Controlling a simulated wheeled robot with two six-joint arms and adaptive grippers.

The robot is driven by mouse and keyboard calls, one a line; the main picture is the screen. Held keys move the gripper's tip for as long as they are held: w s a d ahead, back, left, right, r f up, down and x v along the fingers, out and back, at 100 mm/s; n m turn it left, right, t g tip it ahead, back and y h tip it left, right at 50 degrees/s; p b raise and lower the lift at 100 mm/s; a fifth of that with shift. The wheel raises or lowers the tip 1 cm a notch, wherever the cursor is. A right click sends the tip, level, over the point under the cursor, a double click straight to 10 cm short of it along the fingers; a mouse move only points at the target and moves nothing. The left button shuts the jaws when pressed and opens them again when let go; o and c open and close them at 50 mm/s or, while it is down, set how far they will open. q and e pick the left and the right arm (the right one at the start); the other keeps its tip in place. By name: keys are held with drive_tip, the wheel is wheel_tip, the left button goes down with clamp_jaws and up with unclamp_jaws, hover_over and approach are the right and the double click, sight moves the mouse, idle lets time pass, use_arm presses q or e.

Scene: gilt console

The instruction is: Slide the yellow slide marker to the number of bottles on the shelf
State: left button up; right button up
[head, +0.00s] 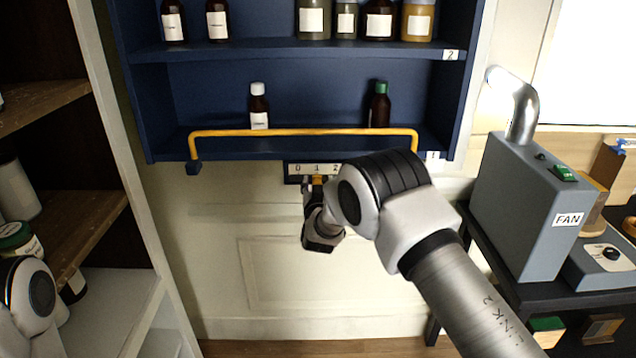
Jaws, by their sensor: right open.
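A number strip (292,180) is fixed under the blue shelf unit, with 0, 1 and 2 readable; my right arm hides its right part. The small yellow slide marker (318,179) shows just below the 1. My right gripper (318,187) is open, with its fingertips at the marker; whether they touch it I cannot tell. On the lower shelf (320,145), labelled 1, stand a brown bottle with a white cap (259,108) and a dark bottle with a green cap (379,106). My left gripper is out of view; part of my left arm shows at lower left.
A yellow rail (300,132) runs across the lower shelf's front. The upper shelf (270,50), labelled 2, holds several bottles and jars. An open cabinet (95,225) stands left. A grey FAN box (530,205) sits on a black table at right. The wall below the strip is clear.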

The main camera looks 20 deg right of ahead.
drive_tip(key=shift+a, duration=0.15)
clamp_jaws()
drive_tip(key=d, duration=0.2)
drive_tip(key=s+d+b, duration=0.1)
drive_tip(key=d, duration=0.2)
drive_tip(key=shift+s, duration=0.15)
unclamp_jaws()
drive_tip(key=shift+a, duration=0.1)
drive_tip(key=shift+s, duration=0.1)
drive_tip(key=v, duration=1.1)
drive_tip(key=shift+s, duration=0.35)
